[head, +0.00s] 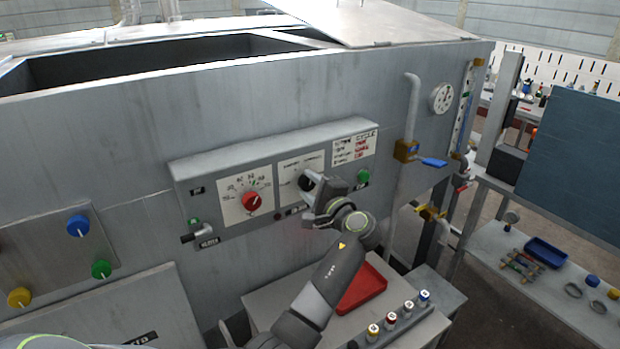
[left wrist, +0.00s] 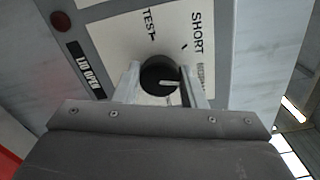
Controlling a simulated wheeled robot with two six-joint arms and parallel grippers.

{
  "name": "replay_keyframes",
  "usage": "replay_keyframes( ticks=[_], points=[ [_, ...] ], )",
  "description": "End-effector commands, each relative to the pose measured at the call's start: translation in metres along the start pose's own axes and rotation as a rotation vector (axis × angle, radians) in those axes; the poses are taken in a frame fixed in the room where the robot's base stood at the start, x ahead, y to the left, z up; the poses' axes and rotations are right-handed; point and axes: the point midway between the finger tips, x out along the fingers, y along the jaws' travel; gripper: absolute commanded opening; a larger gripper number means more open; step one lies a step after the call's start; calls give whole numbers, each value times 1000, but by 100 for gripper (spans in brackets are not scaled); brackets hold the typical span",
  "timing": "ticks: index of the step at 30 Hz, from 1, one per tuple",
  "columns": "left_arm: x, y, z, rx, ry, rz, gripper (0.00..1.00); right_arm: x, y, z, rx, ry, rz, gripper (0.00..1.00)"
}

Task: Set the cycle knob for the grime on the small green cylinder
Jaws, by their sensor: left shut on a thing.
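The cycle knob is black and round with a white pointer line; it shows in the head view (head: 305,183) on the machine's control panel and in the left wrist view (left wrist: 158,76). My left gripper (head: 314,186) is shut on it, with one finger on each side in the left wrist view (left wrist: 166,85). Around the knob the dial plate (left wrist: 125,35) reads TEST and SHORT, with another word partly hidden by a finger. The pointer slants toward the right finger; I cannot tell its exact setting. I cannot make out a small green cylinder. My right gripper is not in view.
A red-knobbed dial (head: 251,201) is left of the cycle knob. A printed cycle chart (head: 354,149) is above right, too small to read. A red tray (head: 362,288) and several small cylinders with coloured caps (head: 407,308) are below. A blue-handled valve (head: 432,162) is at right.

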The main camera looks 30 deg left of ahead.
Motion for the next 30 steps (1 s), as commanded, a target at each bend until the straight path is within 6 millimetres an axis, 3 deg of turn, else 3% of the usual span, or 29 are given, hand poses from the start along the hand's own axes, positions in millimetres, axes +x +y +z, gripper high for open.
replay_keyframes(
  ticks=[9, 29, 30],
  points=[
    [0, -4, 1, 164, 0, -4, 14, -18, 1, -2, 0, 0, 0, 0],
    [0, -2, 0, 218, -1, -4, 14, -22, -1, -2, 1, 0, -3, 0],
    [0, -2, 0, 218, -1, -4, 41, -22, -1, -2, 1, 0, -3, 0]
  ],
)
